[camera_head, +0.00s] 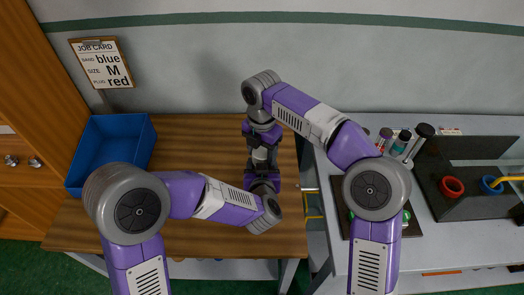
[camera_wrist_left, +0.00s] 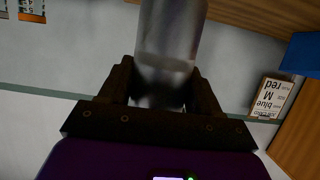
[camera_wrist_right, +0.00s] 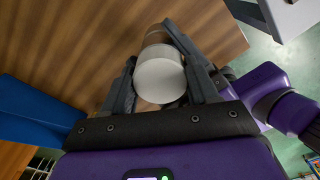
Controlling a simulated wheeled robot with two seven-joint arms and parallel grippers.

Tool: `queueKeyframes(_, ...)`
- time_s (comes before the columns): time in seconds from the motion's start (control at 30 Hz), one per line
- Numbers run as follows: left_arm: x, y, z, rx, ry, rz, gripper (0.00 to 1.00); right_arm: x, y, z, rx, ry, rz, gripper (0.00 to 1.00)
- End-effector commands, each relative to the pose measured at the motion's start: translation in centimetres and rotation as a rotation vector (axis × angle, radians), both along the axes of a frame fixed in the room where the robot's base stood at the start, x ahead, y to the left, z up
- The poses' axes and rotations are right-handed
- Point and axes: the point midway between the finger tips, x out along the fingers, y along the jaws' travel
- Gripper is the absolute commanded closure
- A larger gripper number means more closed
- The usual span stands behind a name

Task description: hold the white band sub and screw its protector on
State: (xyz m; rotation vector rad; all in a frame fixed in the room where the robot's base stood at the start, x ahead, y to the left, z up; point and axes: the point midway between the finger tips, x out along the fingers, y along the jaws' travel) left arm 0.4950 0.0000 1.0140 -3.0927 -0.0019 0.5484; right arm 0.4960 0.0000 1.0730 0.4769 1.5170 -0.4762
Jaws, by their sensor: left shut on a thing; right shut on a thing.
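In the left wrist view, my left gripper (camera_wrist_left: 163,88) is shut on a grey metallic cylinder, the sub (camera_wrist_left: 168,35). In the right wrist view, my right gripper (camera_wrist_right: 160,75) is shut around a white round-ended piece, seemingly the protector (camera_wrist_right: 159,80). A brownish cylindrical part shows just beyond it. The thread and any white band on the sub cannot be made out.
A blue bin (camera_head: 75,178) stands at the table's left, below a job card (camera_head: 102,64) on the wall. On the grey bench at right are several upright cylinders (camera_head: 401,141) and a dark vise station with red (camera_head: 452,187) and blue (camera_head: 491,185) rings.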

Motion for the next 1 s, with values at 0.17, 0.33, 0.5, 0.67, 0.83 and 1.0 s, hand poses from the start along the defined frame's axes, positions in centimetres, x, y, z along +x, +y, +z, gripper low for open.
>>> queueKeyframes(0.17,0.0,-0.1,0.2,-0.001,-0.004,-0.001,1.0,0.0,0.0,0.0,0.001,0.0,-0.067,0.78)
queueKeyframes(0.33,0.0,-0.1,0.2,-0.001,-0.004,-0.001,1.0,0.0,0.0,0.0,0.001,0.0,-0.065,0.78)
queueKeyframes(0.5,0.0,-0.1,0.2,-0.001,-0.004,-0.001,1.0,0.0,0.0,0.0,0.001,0.0,-0.064,0.18)
queueKeyframes(0.67,0.0,-0.1,0.2,-0.001,-0.004,-0.001,1.0,0.0,0.0,0.0,0.001,0.001,-0.064,0.16)
queueKeyframes(0.83,0.0,-0.1,0.2,-0.001,-0.004,-0.001,1.0,0.0,0.0,0.7,0.001,-0.002,-0.064,0.16)
queueKeyframes(1.0,0.0,-0.1,0.2,-0.001,-0.005,-0.001,1.0,0.1,0.1,3.1,0.002,-0.003,-0.064,0.16)
